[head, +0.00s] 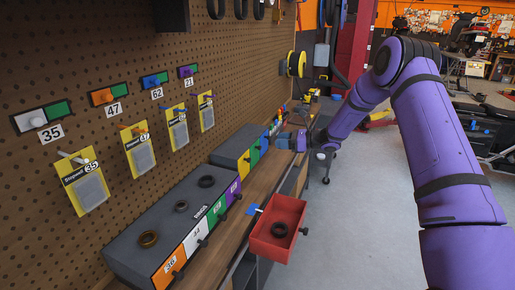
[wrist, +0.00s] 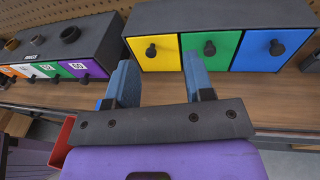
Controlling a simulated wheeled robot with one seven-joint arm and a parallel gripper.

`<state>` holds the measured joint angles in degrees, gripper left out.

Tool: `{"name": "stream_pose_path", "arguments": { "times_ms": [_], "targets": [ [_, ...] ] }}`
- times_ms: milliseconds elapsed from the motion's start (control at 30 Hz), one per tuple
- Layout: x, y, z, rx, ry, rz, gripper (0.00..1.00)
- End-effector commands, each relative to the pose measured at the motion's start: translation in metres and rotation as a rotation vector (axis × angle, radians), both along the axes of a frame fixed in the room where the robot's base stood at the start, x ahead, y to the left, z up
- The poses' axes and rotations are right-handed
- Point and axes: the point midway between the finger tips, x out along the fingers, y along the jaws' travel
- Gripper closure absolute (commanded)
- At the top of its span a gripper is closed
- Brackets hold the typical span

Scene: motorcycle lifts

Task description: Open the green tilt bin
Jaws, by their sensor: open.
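A green bin front (wrist: 211,48) with a dark round knob sits in the grey far box, between a yellow front (wrist: 155,53) and a blue front (wrist: 268,50); it looks closed. It also shows small in the head view (head: 255,155). Another green front (head: 216,211) sits in the nearer box, between white and purple fronts. My gripper (wrist: 159,70) is open and empty, its blue fingers pointing toward the far box. Neither finger visibly grips a knob.
The nearer grey box (head: 150,228) stands on the wooden shelf (head: 232,225), with dark rings on top. A pegboard (head: 120,75) with labels and yellow packs rises behind.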

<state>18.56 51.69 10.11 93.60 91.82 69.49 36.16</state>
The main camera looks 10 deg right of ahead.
Motion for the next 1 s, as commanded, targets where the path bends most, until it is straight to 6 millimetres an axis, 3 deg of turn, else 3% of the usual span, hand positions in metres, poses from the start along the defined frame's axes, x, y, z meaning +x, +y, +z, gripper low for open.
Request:
{"name": "stream_pose_path", "arguments": {
  "times_ms": [33,100,333,567,1000],
  "targets": [
    [0.009,-0.007,-0.02,0.046,0.031,-0.038,0.52],
    [0.019,-0.016,-0.039,0.105,0.063,-0.086,0.52],
    [0.036,-0.035,-0.08,0.224,0.127,-0.185,0.52],
    [0.045,-0.029,-0.085,0.242,0.134,-0.2,0.52],
    [0.087,0.03,-0.085,0.24,0.134,-0.198,0.52]
  ]
}}
